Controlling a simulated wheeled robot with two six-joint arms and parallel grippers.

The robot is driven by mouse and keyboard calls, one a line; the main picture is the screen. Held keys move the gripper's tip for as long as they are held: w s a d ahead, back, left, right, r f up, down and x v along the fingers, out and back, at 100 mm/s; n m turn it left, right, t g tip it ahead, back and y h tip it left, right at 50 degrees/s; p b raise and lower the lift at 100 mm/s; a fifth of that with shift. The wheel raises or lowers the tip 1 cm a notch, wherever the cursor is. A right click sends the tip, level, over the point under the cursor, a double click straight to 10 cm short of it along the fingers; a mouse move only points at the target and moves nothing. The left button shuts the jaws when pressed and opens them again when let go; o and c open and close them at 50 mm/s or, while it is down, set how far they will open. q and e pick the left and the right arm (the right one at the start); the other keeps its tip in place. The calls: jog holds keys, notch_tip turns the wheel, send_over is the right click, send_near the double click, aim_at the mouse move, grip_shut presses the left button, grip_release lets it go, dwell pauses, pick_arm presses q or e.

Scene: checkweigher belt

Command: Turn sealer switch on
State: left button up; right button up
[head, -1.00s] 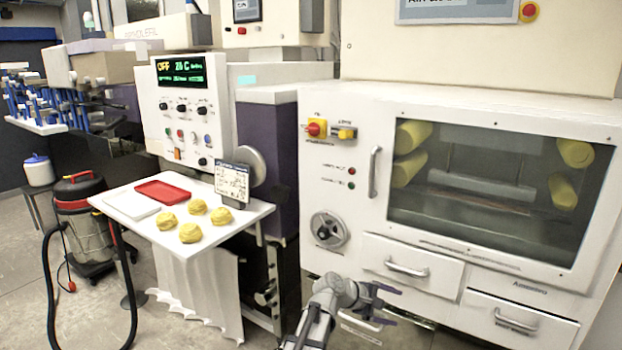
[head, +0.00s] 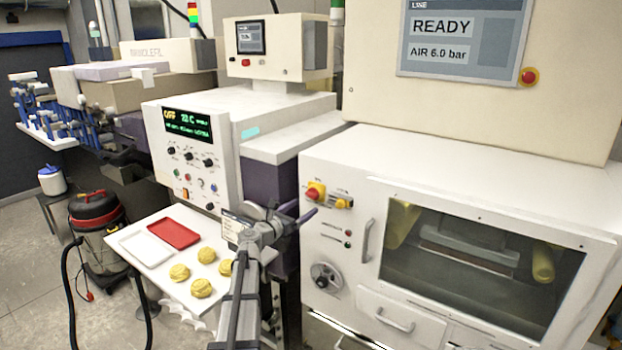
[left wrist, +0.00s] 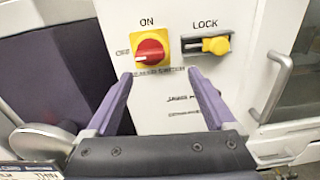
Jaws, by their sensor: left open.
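The sealer switch (head: 315,191) is a red rotary knob on a yellow plate on the front of the white cabinet. In the left wrist view the switch (left wrist: 151,52) has ON printed above it and OFF to its left; its pale mark points left, towards OFF. A yellow LOCK slide (left wrist: 215,45) sits right of it, its tab towards the right of the slot. My left gripper (head: 298,211) is open and empty, in front of the cabinet. Its purple fingertips (left wrist: 160,74) show just below the switch, apart from it. My right gripper is not in view.
A vertical door handle (head: 367,241) stands right of the switch, with a handwheel (head: 325,276) below. Left of my arm, a white table (head: 157,277) bears a red tray (head: 174,233) and several yellow lumps (head: 202,288). A screen (head: 437,40) above reads READY.

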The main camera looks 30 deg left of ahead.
aim_at(310, 196)
pick_arm(q)
jog(key=shift+n+y, duration=0.3)
jog(key=shift+n, duration=0.1)
jog(key=shift+w+a+r, duration=0.1)
jog(key=shift+w+r, duration=0.1)
jog(key=shift+w, duration=1.1)
jog(key=shift+w+a+r, duration=0.1)
jog(key=shift+w+r, duration=0.05)
jog(key=shift+w, duration=1.15)
jog(key=shift+w+a+r, duration=0.1)
jog(key=shift+w+r, duration=0.1)
jog(key=shift+w, duration=1.1)
jog(key=c, duration=1.4)
